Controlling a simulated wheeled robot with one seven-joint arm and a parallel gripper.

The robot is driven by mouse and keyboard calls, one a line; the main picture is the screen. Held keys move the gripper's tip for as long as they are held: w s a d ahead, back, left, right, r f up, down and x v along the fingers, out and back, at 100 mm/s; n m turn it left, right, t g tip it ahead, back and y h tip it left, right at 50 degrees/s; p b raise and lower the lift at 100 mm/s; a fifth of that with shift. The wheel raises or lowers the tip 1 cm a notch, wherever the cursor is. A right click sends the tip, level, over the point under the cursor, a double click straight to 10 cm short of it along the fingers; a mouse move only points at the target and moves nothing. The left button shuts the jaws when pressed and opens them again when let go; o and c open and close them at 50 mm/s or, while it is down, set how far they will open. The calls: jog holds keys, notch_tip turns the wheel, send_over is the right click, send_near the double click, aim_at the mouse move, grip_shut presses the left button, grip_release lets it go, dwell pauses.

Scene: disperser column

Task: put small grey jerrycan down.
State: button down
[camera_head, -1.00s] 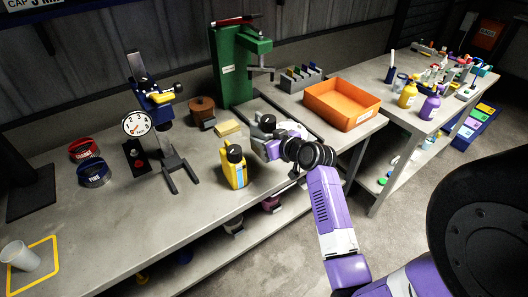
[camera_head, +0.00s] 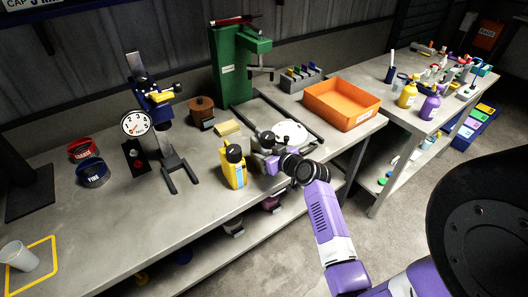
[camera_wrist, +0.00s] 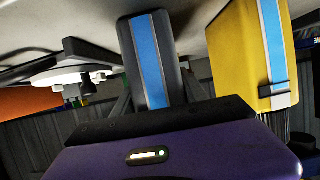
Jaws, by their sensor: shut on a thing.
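The small grey jerrycan (camera_wrist: 175,68) with a blue stripe is in my gripper in the wrist view, where the picture looks upside down. My gripper (camera_head: 264,150) is shut on it; the fingertips are mostly hidden. In the head view the can is largely covered by my gripper and wrist. A yellow jerrycan (camera_head: 234,167) with a black cap stands upright on the grey workbench (camera_head: 120,222), just left of my gripper. It also shows to the right in the wrist view (camera_wrist: 236,58). I cannot tell whether the grey can's base touches the bench.
A round white plate (camera_head: 291,133) on a dark-framed stand is just right of and behind my gripper. An orange tray (camera_head: 342,118) lies farther right. A green press (camera_head: 229,70) and a yellow pad (camera_head: 227,128) are behind. The bench left of the yellow can is partly clear.

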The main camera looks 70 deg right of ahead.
jog(key=c, duration=0.6)
grip_release()
jog(key=shift+r, duration=0.2)
jog(key=v, duration=1.2)
jog(key=s+a+f+n+y, duration=0.1)
jog(key=a+f, duration=0.1)
jog(key=a, duration=0.7)
jog(key=s+a+f+n, duration=0.1)
jog(key=a+f, duration=0.1)
jog(key=a, duration=0.7)
jog(key=s+a+r+n+t+y, duration=0.1)
jog(key=s+a+r+n+y, duration=0.1)
jog(key=s+a+r, duration=0.3)
jog(key=s+a+r+n+t+y, duration=0.2)
jog(key=s+a+r+y, duration=0.2)
jog(key=a, duration=1)
jog(key=shift+b+v, duration=0.45)
jog(key=shift+v, duration=0.7)
